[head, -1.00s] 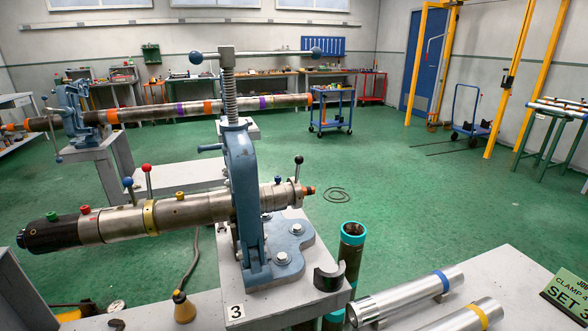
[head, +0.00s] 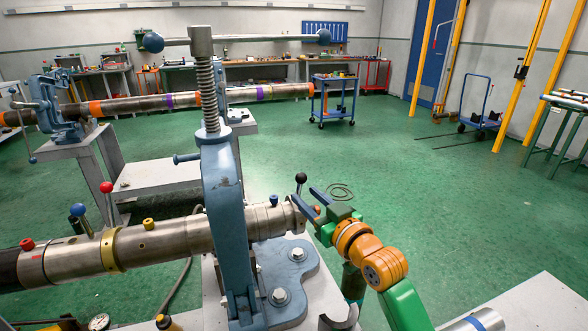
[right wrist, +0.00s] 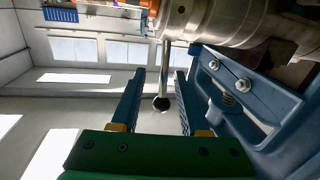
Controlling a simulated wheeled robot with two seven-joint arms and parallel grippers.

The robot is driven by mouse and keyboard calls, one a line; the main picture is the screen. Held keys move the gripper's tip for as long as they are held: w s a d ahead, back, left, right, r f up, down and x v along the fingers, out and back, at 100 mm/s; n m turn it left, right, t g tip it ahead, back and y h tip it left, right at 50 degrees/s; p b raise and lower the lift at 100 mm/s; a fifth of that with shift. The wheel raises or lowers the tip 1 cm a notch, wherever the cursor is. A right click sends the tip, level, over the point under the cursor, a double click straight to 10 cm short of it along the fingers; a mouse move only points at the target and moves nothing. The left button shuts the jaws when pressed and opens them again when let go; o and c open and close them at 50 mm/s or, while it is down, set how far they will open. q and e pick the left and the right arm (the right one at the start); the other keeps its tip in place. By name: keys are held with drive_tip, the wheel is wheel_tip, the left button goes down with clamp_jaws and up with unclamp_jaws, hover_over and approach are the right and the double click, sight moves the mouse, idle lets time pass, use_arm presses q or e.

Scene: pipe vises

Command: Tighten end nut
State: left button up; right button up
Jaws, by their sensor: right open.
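A steel pipe tool (head: 172,238) lies through the blue vise (head: 222,205), which has a tall screw and a crossbar on top. At its right end is the end nut (head: 290,216), with a lever ending in a black ball (head: 301,178). My right gripper (head: 309,202) is beside this end, its two blue fingers open. In the right wrist view the lever rod (right wrist: 165,70) and black ball (right wrist: 161,103) appear between the open fingers (right wrist: 160,80), touching neither. The fingers partly hide the pipe's tip in the head view. My left gripper is not in view.
Bolts fix the vise foot (head: 290,262) to the bench. A second long pipe (head: 140,104) in vises stands behind. The green floor at centre right is free.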

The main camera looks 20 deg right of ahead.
drive_tip(key=w, duration=0.1)
drive_tip(key=w+a, duration=0.1)
drive_tip(key=w, duration=0.1)
drive_tip(key=w+r, duration=0.1)
drive_tip(key=w, duration=0.1)
drive_tip(key=shift+a, duration=0.4)
drive_tip(key=shift+w, duration=0.5)
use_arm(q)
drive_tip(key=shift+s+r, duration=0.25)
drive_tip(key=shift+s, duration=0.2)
use_arm(e)
drive_tip(key=shift+s+a, duration=0.1)
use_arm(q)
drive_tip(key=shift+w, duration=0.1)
use_arm(e)
clamp_jaws()
use_arm(q)
drive_tip(key=shift+p, duration=0.3)
